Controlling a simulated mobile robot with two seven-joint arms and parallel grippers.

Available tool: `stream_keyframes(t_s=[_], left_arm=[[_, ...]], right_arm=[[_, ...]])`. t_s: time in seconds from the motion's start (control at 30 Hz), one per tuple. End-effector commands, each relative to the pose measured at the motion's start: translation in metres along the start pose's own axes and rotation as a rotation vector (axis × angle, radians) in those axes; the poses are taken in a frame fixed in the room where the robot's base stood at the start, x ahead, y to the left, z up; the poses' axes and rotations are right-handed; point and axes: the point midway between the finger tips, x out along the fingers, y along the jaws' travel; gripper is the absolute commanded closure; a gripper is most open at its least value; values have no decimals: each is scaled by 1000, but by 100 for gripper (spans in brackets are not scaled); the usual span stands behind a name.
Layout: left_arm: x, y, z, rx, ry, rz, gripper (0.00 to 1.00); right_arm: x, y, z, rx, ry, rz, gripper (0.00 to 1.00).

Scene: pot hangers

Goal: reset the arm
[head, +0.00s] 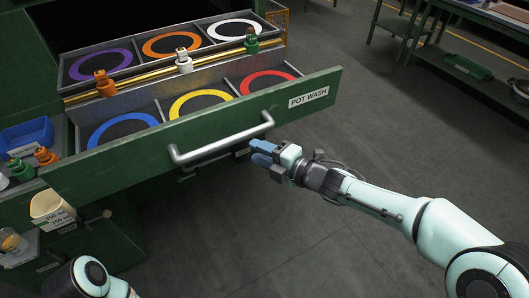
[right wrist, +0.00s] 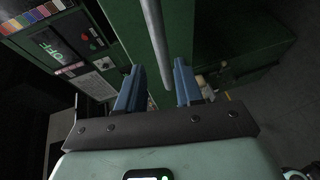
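My right gripper (head: 261,157) is just beyond the right end of the silver drawer handle (head: 222,143) in the head view. In the right wrist view its two blue fingers are apart, and the handle bar (right wrist: 155,45) shows between them in the picture. I see no gap closed on it, and nothing is held. The green drawer front (head: 110,172), labelled POT WASH, is pulled out. My left arm shows only as a link at the bottom left; its gripper is out of view.
The drawer holds compartments with purple, orange, white, blue, yellow and red rings. An orange hanger (head: 104,84), a white one (head: 184,61) and a green one (head: 251,41) sit on its brass rail. A blue bin (head: 27,136) is at left.

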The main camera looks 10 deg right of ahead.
Motion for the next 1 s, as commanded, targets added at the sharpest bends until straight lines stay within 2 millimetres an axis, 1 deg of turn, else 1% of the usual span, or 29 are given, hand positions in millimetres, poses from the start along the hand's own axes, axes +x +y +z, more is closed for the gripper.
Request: stream_keyframes(t_s=[0.03,0.1,0.2,0.63,0.67,0.73,0.77,0.87,0.9,0.97,1.0], left_arm=[[-1,0,1,1,-3,0,57],[-1,1,2,1,-6,0,57],[-2,1,3,1,-8,0,57],[-1,1,3,1,-8,0,57],[-1,1,3,1,-8,0,57],[-2,1,3,1,-7,0,57],[-2,1,3,1,-7,0,57],[-2,1,3,1,-7,0,57],[-2,1,3,1,-7,0,57],[-1,0,3,1,-7,0,57],[-1,0,3,1,-7,0,57]], right_arm=[[-6,0,0,0,0,1,64],[-10,0,0,1,0,1,64],[-13,0,0,1,0,0,64],[-12,0,0,1,1,0,64],[-12,-1,0,4,0,-1,64],[-10,-9,1,37,-4,-11,64],[-8,-16,2,67,-9,-21,64],[-1,-58,9,250,-44,-73,64],[2,-83,12,357,-71,-103,64],[4,-126,15,544,-123,-155,64],[3,-158,16,677,-166,-191,64]])
